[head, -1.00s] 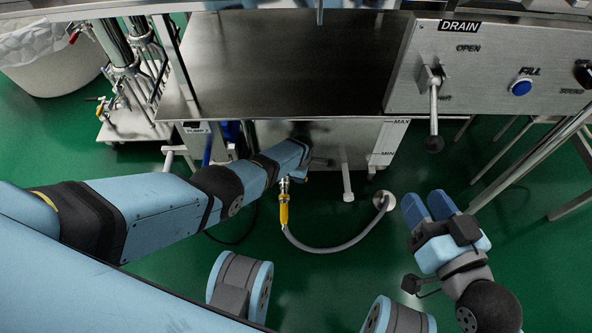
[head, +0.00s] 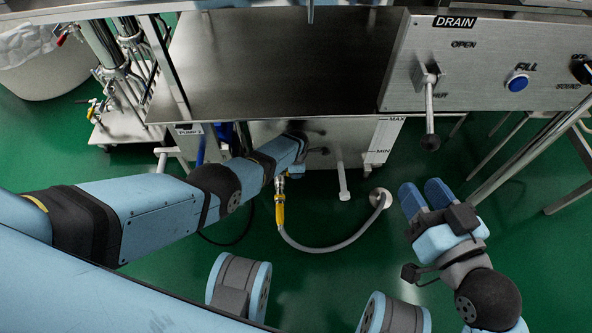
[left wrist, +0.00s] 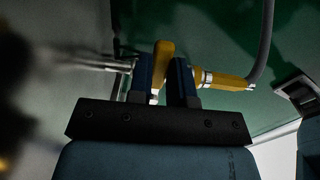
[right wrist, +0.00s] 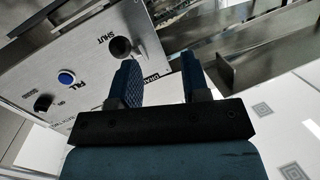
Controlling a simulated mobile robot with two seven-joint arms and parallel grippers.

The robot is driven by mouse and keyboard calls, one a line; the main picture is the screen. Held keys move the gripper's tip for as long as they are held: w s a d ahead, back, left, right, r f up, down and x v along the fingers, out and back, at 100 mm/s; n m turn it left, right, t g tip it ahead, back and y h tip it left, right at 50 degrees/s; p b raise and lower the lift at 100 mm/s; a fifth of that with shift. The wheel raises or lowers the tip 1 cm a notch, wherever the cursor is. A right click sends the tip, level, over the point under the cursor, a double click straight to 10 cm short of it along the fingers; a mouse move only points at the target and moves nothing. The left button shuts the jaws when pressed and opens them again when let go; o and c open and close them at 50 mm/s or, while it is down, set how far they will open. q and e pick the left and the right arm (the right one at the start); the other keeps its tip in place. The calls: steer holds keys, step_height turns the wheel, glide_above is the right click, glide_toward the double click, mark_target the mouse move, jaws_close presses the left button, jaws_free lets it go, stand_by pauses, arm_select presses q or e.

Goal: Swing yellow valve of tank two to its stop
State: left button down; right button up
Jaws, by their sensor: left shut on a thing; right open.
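My left gripper (left wrist: 161,78) is shut on a short yellow valve handle (left wrist: 162,62), which stands between its two fingers in the left wrist view. In the head view my left arm reaches to the steel tank (head: 348,134) under the counter, and the handle is hidden there. A yellow hose fitting (head: 279,211) hangs just below the wrist; it also shows right of the fingers in the left wrist view (left wrist: 226,81). My right gripper (head: 424,197) is open and empty, right of the tank and above the floor.
A grey hose (head: 325,249) curves from the fitting to a round floor drain (head: 381,198). A panel with a drain lever (head: 430,110) and blue fill button (head: 517,84) is at upper right. Pump pipes (head: 113,70) stand at left. Table legs (head: 530,155) are at right.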

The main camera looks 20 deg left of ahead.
arm_select(q)
steer(key=c, duration=1)
jaws_free()
steer(key=shift+a, duration=0.15)
steer(key=shift+c, duration=0.2)
arm_select(e)
steer(key=shift+f, duration=0.2)
arm_select(q)
steer(key=shift+r+p, duration=0.45)
steer(key=shift+r, duration=0.05)
arm_select(e)
step_height(320, 180, up, 10)
steer(key=r+m+t+p, duration=0.1)
steer(key=t+p, duration=0.3)
steer(key=p, duration=0.3)
arm_select(q)
step_height(320, 180, up, 13)
steer(key=p, duration=0.2)
steer(key=shift+p, duration=0.35)
arm_select(e)
step_height(320, 180, down, 6)
steer(key=d+g+h, duration=0.2)
steer(key=shift+d, duration=0.3)
arm_select(q)
steer(key=shift+f, duration=0.15)
arm_select(e)
steer(key=shift+s+f, duration=0.1)
steer(key=shift+s, duration=0.05)
